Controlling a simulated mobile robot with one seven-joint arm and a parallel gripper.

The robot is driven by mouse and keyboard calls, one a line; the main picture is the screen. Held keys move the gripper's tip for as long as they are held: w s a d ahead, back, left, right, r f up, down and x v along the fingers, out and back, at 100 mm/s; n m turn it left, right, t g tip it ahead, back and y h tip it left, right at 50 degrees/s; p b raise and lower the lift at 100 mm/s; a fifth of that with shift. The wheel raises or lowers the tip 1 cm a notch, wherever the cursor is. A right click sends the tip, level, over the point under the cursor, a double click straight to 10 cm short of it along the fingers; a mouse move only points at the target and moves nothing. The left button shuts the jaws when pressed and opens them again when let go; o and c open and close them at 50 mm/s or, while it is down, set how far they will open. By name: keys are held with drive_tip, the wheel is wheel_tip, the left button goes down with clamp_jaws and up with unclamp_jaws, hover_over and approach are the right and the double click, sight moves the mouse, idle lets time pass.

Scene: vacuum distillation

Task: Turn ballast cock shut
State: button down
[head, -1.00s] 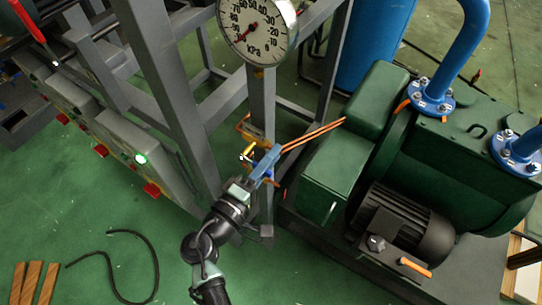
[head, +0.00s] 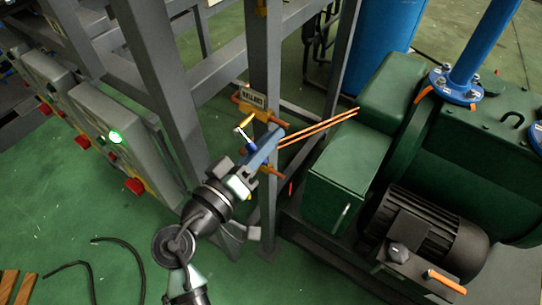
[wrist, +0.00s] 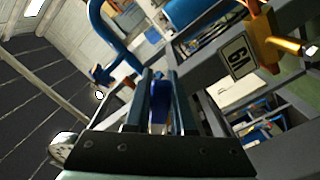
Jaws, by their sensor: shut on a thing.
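A yellow piece with a pale end (head: 246,125) and a blue handle (head: 250,142) show there in the head view. My gripper (head: 274,137) reaches up to it from below, its fingers shut on the blue handle and covering part of it. In the wrist view the blue handle (wrist: 160,106) shows between the two fingers (wrist: 160,82). How far the cock is turned is hard to tell.
A green pump (head: 430,150) with a dark motor (head: 435,235) stands close on the right. Two thin orange lines (head: 318,127) run from it to the upright. Grey control boxes (head: 105,120) stand left. A black hose (head: 75,265) lies on the green floor.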

drive_tip(key=m+b, duration=0.2)
drive_tip(key=b, duration=0.2)
drive_tip(key=w+a+f+m+b, duration=0.1)
drive_tip(key=m+b, duration=0.2)
drive_tip(key=b, duration=0.1)
drive_tip(key=a+f+m+b, duration=0.1)
drive_tip(key=m+b, duration=0.1)
drive_tip(key=b, duration=0.2)
drive_tip(key=shift+w+a+m, duration=0.25)
drive_tip(key=shift+w+m, duration=0.05)
drive_tip(key=shift+w, duration=0.1)
drive_tip(key=shift+w+a+r+m+b, duration=0.1)
drive_tip(key=shift+w+a+m+b, duration=0.15)
drive_tip(key=shift+m+b, duration=0.6)
drive_tip(key=shift+a+r, duration=0.1)
drive_tip(key=c, duration=0.8)
unclamp_jaws()
drive_tip(key=shift+o, duration=0.2)
